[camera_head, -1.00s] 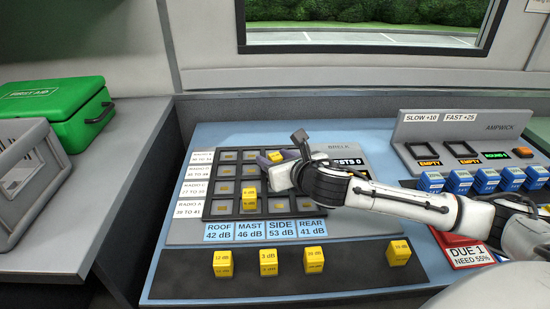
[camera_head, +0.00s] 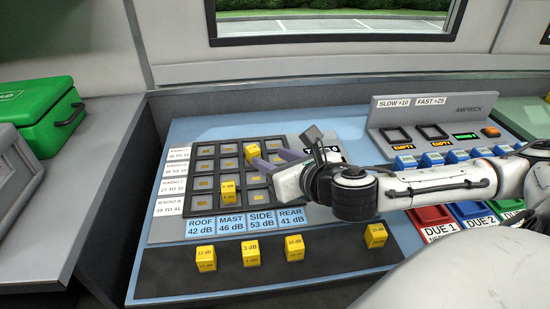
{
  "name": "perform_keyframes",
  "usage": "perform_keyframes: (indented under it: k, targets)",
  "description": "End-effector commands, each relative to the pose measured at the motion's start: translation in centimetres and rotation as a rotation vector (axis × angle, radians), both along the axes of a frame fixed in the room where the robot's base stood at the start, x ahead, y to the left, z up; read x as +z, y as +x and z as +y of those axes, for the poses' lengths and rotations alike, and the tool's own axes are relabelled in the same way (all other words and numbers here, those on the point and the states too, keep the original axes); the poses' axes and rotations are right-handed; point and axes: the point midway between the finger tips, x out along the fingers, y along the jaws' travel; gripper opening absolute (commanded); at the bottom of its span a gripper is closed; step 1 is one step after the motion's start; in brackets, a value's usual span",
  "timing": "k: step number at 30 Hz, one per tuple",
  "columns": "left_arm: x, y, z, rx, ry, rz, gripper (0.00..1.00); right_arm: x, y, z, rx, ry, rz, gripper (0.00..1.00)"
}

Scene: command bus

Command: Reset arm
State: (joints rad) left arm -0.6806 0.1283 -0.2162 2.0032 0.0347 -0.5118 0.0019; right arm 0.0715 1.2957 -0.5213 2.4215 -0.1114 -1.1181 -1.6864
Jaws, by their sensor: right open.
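My right gripper (camera_head: 268,165) reaches in from the right over the slotted panel (camera_head: 168,228). Its purple-grey fingers are open and point left, close to a yellow block (camera_head: 252,152) in an upper slot. I cannot tell whether they touch it. Another yellow block (camera_head: 229,189) sits in a lower slot, left of the gripper. My right arm (camera_head: 430,187) stretches across the right part of the desk and hides part of the panel's right side. My left gripper is not in view.
Several yellow blocks, one at the left end (camera_head: 206,258), stand on the dark front strip. Blue blocks (camera_head: 404,163) line the battery console (camera_head: 386,110) at right. Red, blue and green trays (camera_head: 432,216) lie under my arm. A green first aid case (camera_head: 40,115) and grey crate (camera_head: 18,170) stand left.

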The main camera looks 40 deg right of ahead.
Motion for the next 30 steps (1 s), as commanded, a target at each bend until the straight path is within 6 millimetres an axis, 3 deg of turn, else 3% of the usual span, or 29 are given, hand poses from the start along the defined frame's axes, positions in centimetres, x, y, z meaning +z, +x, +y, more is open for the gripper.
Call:
perform_keyframes:
  k: [20, 30]
  targets:
    - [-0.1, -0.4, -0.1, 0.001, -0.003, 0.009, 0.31, 0.4, -0.5, 0.1, 0.0, 0.0, -0.001, 0.42]
    - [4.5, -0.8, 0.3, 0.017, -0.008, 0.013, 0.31, 6.1, -0.5, 0.1, 0.0, 0.0, -0.001, 0.42]
